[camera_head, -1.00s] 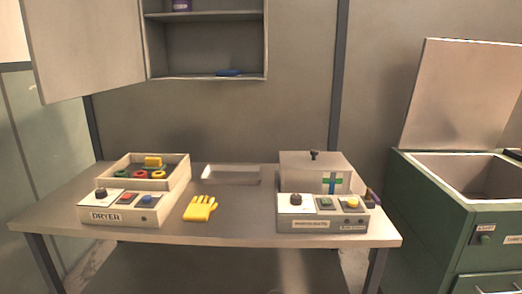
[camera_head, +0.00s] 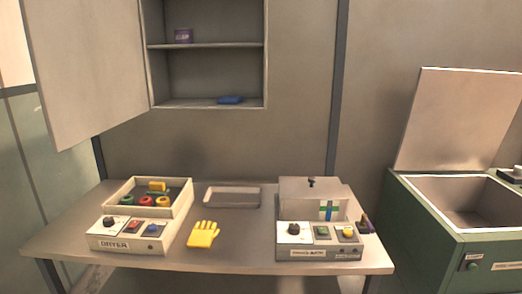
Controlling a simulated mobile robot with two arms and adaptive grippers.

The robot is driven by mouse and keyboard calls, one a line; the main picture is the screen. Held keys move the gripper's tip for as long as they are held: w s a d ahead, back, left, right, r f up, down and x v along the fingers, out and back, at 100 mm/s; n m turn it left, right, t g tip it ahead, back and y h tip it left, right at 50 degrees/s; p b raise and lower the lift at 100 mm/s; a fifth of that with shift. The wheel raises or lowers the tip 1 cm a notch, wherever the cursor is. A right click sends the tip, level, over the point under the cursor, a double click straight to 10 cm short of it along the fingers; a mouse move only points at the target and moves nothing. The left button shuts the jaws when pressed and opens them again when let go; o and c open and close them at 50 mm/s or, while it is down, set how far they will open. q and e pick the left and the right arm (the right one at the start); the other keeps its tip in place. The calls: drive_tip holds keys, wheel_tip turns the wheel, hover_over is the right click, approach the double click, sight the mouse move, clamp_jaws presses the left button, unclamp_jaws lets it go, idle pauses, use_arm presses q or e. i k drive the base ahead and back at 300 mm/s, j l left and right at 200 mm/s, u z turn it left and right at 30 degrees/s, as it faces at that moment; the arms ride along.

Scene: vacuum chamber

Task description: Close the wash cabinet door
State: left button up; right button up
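The wash cabinet (camera_head: 157,60) hangs on the wall above the table, left of the middle in the head view. Its door (camera_head: 85,70) is hinged on the cabinet's left side and stands wide open, swung out to the left. On the cabinet's upper shelf is a purple container (camera_head: 183,36). On its floor lies a blue item (camera_head: 230,100). The cabinet's top is cut off by the picture. Neither of my grippers shows.
Below stands a table (camera_head: 235,258) with a box labelled DRYER (camera_head: 125,243), a yellow glove (camera_head: 203,234), a shallow tray (camera_head: 232,197) and a lidded bath unit (camera_head: 318,243). A green chest (camera_head: 425,215) with its lid (camera_head: 460,120) raised stands at the right. The wall between is bare.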

sight(86, 57)
drive_tip(key=j+z, duration=0.1)
drive_tip(key=j, duration=0.95)
drive_tip(key=k+j+z, duration=0.15)
drive_tip(key=j, duration=0.9)
drive_tip(key=j+z, duration=0.15)
drive_tip(key=j, duration=0.4)
drive_tip(key=k+j, duration=0.15)
drive_tip(key=j, duration=0.35)
drive_tip(key=k+j+z, duration=0.15)
drive_tip(key=j, duration=0.35)
drive_tip(key=i, duration=0.05)
